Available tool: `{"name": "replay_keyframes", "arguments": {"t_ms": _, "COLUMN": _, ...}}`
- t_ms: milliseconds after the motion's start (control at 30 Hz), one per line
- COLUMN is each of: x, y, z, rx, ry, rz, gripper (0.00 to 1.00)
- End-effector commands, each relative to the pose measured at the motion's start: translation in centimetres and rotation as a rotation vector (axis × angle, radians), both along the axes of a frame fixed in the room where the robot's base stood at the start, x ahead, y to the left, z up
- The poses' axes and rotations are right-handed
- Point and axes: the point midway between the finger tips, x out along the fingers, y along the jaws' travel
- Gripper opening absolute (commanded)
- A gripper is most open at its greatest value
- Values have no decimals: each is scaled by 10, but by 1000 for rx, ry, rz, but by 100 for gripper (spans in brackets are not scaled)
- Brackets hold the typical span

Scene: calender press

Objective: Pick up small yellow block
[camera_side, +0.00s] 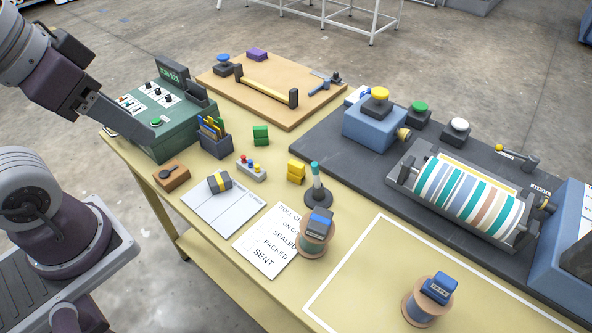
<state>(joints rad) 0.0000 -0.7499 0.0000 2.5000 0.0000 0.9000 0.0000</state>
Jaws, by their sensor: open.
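Small yellow blocks (296,172) sit near the middle of the table, seemingly one on top of another. They stand between the rack of coloured pegs (251,168) and a dark-based stand with a teal top (317,190). My gripper (143,127) is at the upper left, over the green control box (166,125), well to the left of the yellow blocks. It is open and holds nothing visible. One grey finger shows clearly; the other is not clearly visible.
Green blocks (261,135) lie behind the yellow ones. A pen holder (213,137) stands to their left. A spool with a blue-topped item (315,233) stands in front. The press roller (467,193) fills the right. The white-outlined table area (375,270) is mostly clear.

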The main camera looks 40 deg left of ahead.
Motion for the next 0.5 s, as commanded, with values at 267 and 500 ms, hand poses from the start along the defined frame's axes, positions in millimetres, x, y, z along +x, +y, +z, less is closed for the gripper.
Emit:
{"name": "replay_keyframes", "arguments": {"t_ms": 267, "x": 0, "y": 0, "z": 0, "rx": 0, "ry": 0, "rz": 0, "gripper": 42}}
{"name": "replay_keyframes", "arguments": {"t_ms": 500, "x": 13, "y": -10, "z": -2, "rx": -74, "ry": 84, "rz": 56, "gripper": 42}}
